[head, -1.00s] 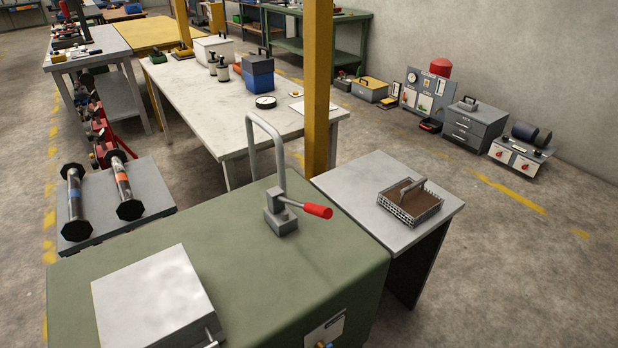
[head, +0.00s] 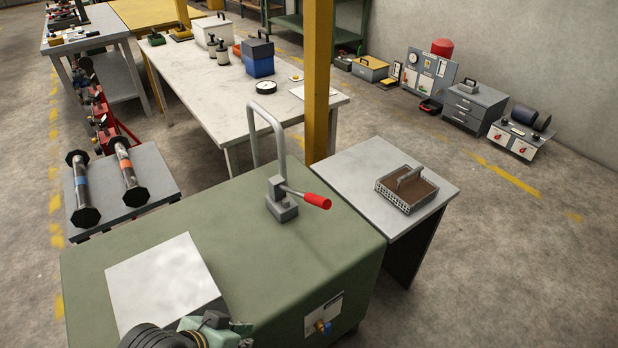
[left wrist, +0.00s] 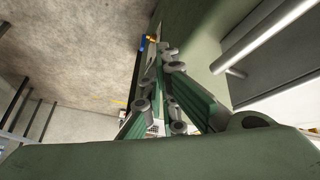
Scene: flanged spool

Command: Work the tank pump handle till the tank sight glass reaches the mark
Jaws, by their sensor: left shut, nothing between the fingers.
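The green tank (head: 170,225) fills the lower middle of the head view. On its top stands the grey pump (head: 281,208) with a tall bent pipe. The pump handle (head: 317,201) has a red grip and sticks out to the right, close to level. I cannot make out the tank sight glass or its mark. My left gripper (head: 240,326) enters at the bottom edge of the head view, over the tank's near side and apart from the handle. In the left wrist view its green fingers (left wrist: 156,62) are shut and empty. My right gripper is not in view.
A pale square plate (head: 165,277) lies on the tank top. A valve with a blue knob (head: 322,327) sits on the tank's front. A grey side table (head: 345,170) with a handled basket (head: 407,190) stands right of the tank. A yellow post (head: 318,80) rises behind the pump.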

